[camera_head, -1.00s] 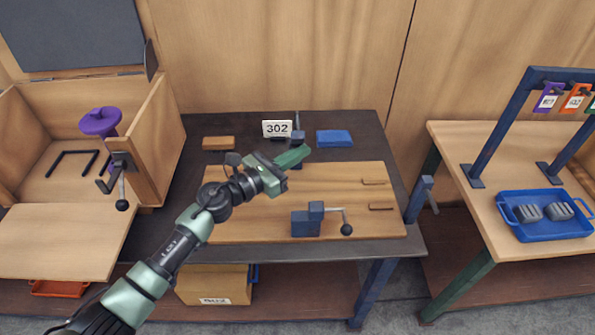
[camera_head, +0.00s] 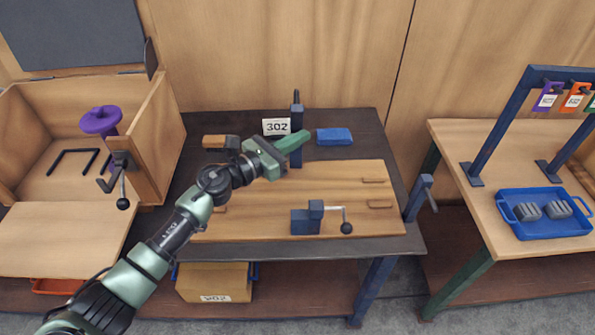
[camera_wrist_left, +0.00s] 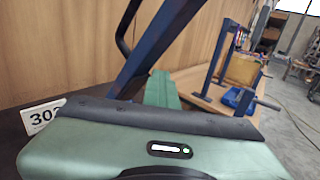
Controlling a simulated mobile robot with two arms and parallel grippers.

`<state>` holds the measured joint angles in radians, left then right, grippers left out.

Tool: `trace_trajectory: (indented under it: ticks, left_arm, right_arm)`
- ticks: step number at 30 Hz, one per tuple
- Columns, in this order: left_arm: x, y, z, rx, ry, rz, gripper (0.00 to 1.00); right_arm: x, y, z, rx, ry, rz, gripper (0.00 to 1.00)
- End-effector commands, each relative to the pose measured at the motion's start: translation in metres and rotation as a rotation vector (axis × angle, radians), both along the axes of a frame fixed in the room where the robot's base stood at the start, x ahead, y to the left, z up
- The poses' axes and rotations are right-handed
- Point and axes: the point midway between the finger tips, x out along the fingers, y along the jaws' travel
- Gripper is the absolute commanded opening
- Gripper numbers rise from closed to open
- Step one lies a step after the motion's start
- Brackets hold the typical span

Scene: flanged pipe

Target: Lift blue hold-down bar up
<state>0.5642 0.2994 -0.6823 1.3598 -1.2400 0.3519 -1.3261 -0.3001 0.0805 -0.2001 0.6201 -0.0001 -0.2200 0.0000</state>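The blue hold-down bar (camera_head: 297,122) stands raised at the back of the wooden board, seen nearly end to end in the head view. In the left wrist view the bar (camera_wrist_left: 158,45) slants across the upper middle, with a dark handle (camera_wrist_left: 124,32) beside it. My left gripper (camera_head: 297,141) is at the bar, its green fingers crossing in front of it. In the left wrist view a green finger (camera_wrist_left: 161,91) lies close to the bar's right side. Whether the fingers are apart or touch the bar is unclear. My right gripper is not in view.
The wooden board (camera_head: 250,225) carries a blue clamp block (camera_head: 305,222) with a ball-ended lever at its front. A 302 sign (camera_head: 276,127) and a blue block (camera_head: 334,136) are behind the board. An open wooden box stands left; a table with a blue tray (camera_head: 508,227) stands right.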

Motion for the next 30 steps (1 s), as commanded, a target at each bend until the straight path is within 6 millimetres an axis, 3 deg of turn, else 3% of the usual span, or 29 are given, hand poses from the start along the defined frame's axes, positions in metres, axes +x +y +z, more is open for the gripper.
trace_trajectory:
  ticks: [30]
  left_arm:
    - [0.025,0.0,0.023,-0.001,0.0,0.001,0.0]
  right_arm:
    - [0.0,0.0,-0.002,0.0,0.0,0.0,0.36]
